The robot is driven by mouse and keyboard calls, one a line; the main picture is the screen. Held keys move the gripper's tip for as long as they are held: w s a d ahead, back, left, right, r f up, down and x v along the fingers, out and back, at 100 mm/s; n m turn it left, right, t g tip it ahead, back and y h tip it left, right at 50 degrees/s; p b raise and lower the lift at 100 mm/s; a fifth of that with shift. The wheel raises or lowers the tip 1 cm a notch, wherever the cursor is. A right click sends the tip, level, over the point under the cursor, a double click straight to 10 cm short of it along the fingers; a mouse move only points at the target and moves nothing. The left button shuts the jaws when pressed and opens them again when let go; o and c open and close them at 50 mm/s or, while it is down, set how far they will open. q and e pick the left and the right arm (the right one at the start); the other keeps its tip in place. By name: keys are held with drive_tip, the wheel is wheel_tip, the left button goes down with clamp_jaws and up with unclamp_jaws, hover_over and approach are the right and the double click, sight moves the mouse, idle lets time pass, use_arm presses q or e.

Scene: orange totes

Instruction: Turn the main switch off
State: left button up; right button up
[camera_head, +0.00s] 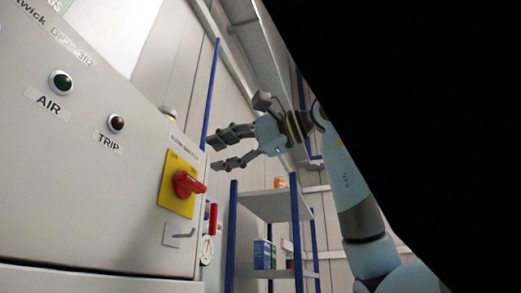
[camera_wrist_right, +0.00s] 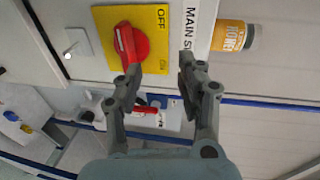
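The main switch is a red rotary knob (camera_head: 187,184) on a yellow plate (camera_head: 170,200) at the right end of the grey cabinet front. In the right wrist view the red knob (camera_wrist_right: 131,46) is close to my left-hand finger. The word OFF is on the yellow plate (camera_wrist_right: 108,20), to the right of the knob, and a partly cut-off MAIN label (camera_wrist_right: 190,22) is beside it. My right gripper (camera_head: 213,154) is open and empty, above and right of the knob in the head view. In the wrist view its fingertips (camera_wrist_right: 160,70) are apart. Contact cannot be told.
The cabinet (camera_head: 70,190) also carries an AIR button (camera_head: 61,82) and a TRIP button (camera_head: 116,123). Below the switch is a small latch handle (camera_head: 178,236). A shelf rack with blue posts (camera_head: 232,235) stands behind. Black fills the head view's upper right.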

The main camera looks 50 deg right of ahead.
use_arm(q)
drive_tip(key=f+b, duration=0.1)
drive_tip(key=s+f+b, duration=0.1)
drive_tip(key=f+b, duration=0.1)
drive_tip(key=shift+s+f, duration=0.15)
drive_tip(key=shift+f, duration=0.15)
use_arm(e)
drive_tip(key=f+v, duration=0.1)
drive_tip(key=v, duration=0.7)
drive_tip(key=shift+f, duration=0.2)
use_arm(q)
drive_tip(key=shift+r, duration=0.1)
use_arm(e)
drive_tip(key=shift+d, duration=0.1)
